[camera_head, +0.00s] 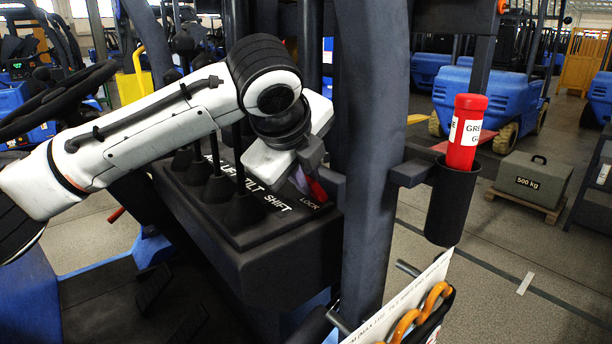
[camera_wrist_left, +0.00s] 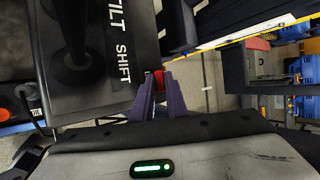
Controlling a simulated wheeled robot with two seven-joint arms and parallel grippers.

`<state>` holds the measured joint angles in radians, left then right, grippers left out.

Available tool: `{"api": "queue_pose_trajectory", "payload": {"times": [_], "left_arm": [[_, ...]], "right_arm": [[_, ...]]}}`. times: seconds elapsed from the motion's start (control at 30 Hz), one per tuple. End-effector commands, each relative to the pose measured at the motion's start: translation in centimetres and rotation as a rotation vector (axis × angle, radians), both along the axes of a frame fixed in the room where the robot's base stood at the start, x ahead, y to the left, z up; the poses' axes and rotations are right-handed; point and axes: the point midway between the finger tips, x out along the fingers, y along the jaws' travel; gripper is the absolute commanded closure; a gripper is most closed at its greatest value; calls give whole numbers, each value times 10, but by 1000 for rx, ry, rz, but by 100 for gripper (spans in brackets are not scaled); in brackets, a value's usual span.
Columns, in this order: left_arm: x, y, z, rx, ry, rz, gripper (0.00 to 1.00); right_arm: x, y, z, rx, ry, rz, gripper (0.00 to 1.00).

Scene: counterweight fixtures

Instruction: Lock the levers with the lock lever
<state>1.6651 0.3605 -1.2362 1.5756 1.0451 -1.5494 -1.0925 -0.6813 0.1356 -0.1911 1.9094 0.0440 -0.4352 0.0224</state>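The lock lever (camera_head: 318,190) is a small red lever at the right end of the black lever console (camera_head: 270,238), by the white word LOCK. My left gripper (camera_head: 314,182) reaches down over it from the left, with its fingers on either side. In the left wrist view the red lever (camera_wrist_left: 159,80) fills the narrow gap between the purple fingertips (camera_wrist_left: 159,86), which look closed on it. Several black levers with rubber boots (camera_head: 218,188) stand in a row beside it, by the words TILT and SHIFT. My right gripper is not in view.
A thick dark post (camera_head: 370,150) stands just right of the gripper. A red tube (camera_head: 466,135) sits in a black holder (camera_head: 452,205) on it. A steering wheel (camera_head: 50,100) is at the left.

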Motion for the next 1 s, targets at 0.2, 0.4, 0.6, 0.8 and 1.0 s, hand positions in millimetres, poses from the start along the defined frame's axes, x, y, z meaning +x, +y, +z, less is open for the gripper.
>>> {"api": "queue_pose_trajectory", "payload": {"times": [0.2,0.4,0.6,0.8,1.0], "left_arm": [[-3,3,-10,-49,-47,-2,100],[-8,8,-15,-149,-148,-1,100],[-9,8,-11,-178,-177,-1,100],[-9,8,-11,-176,-176,-1,86],[-9,8,-11,-176,-176,-1,69]], "right_arm": [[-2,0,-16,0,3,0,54],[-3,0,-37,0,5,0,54],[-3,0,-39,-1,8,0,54],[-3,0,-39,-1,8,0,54],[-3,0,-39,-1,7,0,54]]}}
